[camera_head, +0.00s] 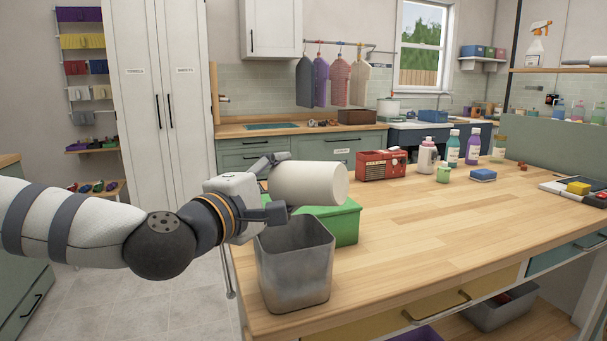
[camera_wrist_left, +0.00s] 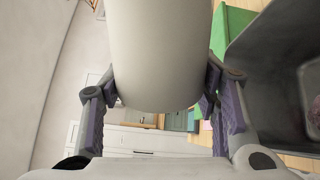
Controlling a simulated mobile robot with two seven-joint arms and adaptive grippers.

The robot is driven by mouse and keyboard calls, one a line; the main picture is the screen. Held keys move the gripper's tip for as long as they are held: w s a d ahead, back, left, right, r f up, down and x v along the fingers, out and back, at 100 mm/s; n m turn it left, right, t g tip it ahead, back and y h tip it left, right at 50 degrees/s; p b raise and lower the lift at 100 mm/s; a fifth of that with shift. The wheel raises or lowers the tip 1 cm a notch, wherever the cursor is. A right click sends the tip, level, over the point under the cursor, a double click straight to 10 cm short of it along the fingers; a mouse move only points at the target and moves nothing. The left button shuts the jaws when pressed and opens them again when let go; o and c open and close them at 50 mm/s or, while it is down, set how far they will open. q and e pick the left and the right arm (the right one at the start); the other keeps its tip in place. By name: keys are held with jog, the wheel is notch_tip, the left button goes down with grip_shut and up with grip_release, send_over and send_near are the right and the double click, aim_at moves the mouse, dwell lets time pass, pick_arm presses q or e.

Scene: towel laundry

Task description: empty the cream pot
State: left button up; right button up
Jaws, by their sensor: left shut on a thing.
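The cream pot (camera_head: 312,184) is a smooth off-white cylinder. In the head view it lies nearly on its side in the air, its closed-looking end at the right, above a grey metal bin (camera_head: 294,268). My left gripper (camera_head: 272,186) is shut on the pot, with fingers on either side of its body. In the left wrist view the pot (camera_wrist_left: 165,50) fills the upper middle between the fingers, and the bin (camera_wrist_left: 262,62) stands at the right with something pinkish inside, only partly seen. The pot's inside is hidden. My right gripper is not in view.
A green box (camera_head: 345,222) stands right behind the bin on the wooden worktop (camera_head: 440,250). The front middle of the worktop is clear.

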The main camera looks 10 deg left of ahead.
pick_arm(q)
jog(key=m, duration=0.1)
jog(key=r+m, duration=0.1)
jog(key=m, duration=0.2)
jog(key=shift+r+m, duration=0.3)
jog(key=shift+m, duration=0.1)
jog(key=m, duration=0.2)
jog(key=r+m, duration=0.1)
jog(key=m, duration=0.2)
jog(key=shift+r+m, duration=0.3)
jog(key=shift+r, duration=0.05)
jog(key=m, duration=0.2)
jog(key=r+m, duration=0.1)
jog(key=m, duration=0.1)
jog(key=shift+r+m, duration=0.15)
jog(key=shift+m, duration=0.15)
jog(key=m, duration=0.2)
jog(key=r+m, duration=0.1)
jog(key=m, duration=0.1)
jog(key=shift+r+m, duration=0.2)
jog(key=shift+m, duration=0.2)
